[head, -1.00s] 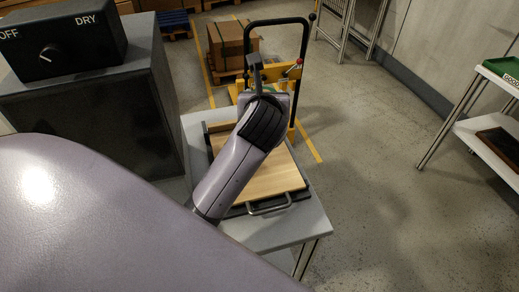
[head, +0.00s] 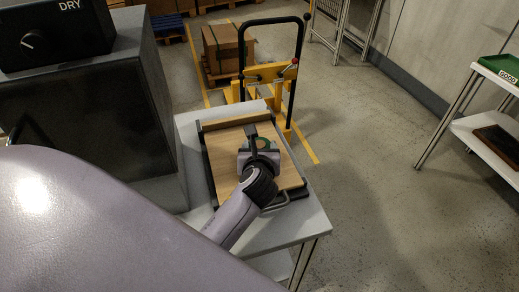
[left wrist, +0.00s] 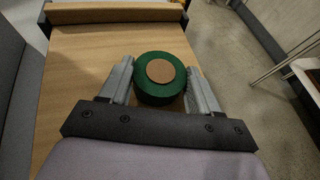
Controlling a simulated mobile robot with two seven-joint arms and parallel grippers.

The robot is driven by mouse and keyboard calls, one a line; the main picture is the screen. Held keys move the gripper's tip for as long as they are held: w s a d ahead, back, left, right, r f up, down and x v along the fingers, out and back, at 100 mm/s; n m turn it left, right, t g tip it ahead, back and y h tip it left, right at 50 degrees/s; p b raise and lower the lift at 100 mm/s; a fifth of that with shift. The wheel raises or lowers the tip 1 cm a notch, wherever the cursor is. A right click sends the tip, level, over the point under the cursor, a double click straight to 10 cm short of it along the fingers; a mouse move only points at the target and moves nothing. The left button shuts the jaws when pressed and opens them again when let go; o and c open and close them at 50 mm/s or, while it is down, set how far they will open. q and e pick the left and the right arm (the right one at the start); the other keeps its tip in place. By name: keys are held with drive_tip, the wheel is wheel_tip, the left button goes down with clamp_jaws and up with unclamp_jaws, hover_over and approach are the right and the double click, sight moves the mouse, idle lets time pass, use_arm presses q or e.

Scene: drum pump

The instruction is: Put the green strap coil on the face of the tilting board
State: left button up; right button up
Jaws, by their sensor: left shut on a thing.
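The green strap coil (left wrist: 160,98), a dark green disc with a round tan centre, sits between the fingers of my left gripper (left wrist: 160,92) in the left wrist view. The fingers close on it from both sides. In the head view my left gripper (head: 260,148) is over the face of the tilting board (head: 228,172), and only a little green of the coil shows there. The board has a wooden face, a dark frame and a raised wooden strip along its far edge. I cannot tell whether the coil touches the face. My right gripper is not in view.
The board stands on a grey table (head: 310,215). A dark cabinet (head: 95,120) with a dial box stands close on the left. A yellow lift truck (head: 270,72) with a black handle is behind. A shelf with a green tray (head: 500,65) is at right.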

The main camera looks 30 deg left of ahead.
use_arm(q)
drive_tip(key=shift+f, duration=0.1)
drive_tip(key=o, duration=1.1)
